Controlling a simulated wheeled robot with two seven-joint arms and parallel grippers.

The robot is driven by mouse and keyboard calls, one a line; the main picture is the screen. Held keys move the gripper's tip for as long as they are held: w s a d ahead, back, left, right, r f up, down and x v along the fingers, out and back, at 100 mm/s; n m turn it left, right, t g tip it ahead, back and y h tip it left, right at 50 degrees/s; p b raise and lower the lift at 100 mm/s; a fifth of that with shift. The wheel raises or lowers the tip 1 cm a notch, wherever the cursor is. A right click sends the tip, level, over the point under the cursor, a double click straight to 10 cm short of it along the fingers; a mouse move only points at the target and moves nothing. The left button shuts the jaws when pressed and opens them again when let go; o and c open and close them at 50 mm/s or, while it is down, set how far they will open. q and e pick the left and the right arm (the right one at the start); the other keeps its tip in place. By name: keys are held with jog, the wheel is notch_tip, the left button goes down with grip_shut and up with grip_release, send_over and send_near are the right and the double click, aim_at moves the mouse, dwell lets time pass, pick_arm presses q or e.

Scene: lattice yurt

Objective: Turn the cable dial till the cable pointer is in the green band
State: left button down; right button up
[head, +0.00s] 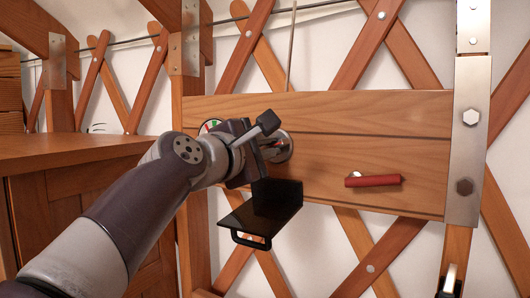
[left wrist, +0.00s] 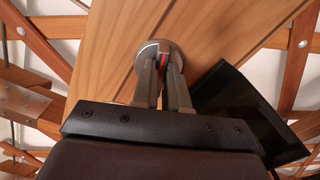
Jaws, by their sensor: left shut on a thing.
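The cable dial (head: 285,148) is a round metal disc on the wooden board, partly hidden by my left gripper (head: 274,147). In the left wrist view the dial (left wrist: 148,52) shows as a grey disc with a red mark between my fingers. My left gripper (left wrist: 165,72) is shut on the dial's middle. A small round gauge (head: 210,125) with green and red on its face sits left of the dial. My gripper hides part of it, and I cannot tell where the cable pointer stands.
A black tray-like piece (head: 262,212) with a handle loop hangs below my left gripper. A red bar handle (head: 373,181) sticks out of the board at right. A wooden cabinet (head: 70,150) stands at left. A thin cable (head: 291,50) runs up from the board (head: 350,110).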

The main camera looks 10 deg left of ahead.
pick_arm(q)
jog(key=m+b, duration=0.3)
jog(key=m, duration=0.7)
jog(key=shift+s+a+m+b, duration=0.1)
jog(key=shift+m+b, duration=0.2)
dwell(0.4)
jog(key=c, duration=1.3)
grip_release()
jog(key=shift+o, duration=0.8)
jog(key=shift+w+f, duration=0.2)
jog(key=shift+w, duration=0.2)
jog(key=b+v, duration=0.5)
jog(key=v, duration=0.7)
jog(key=shift+s, duration=0.35)
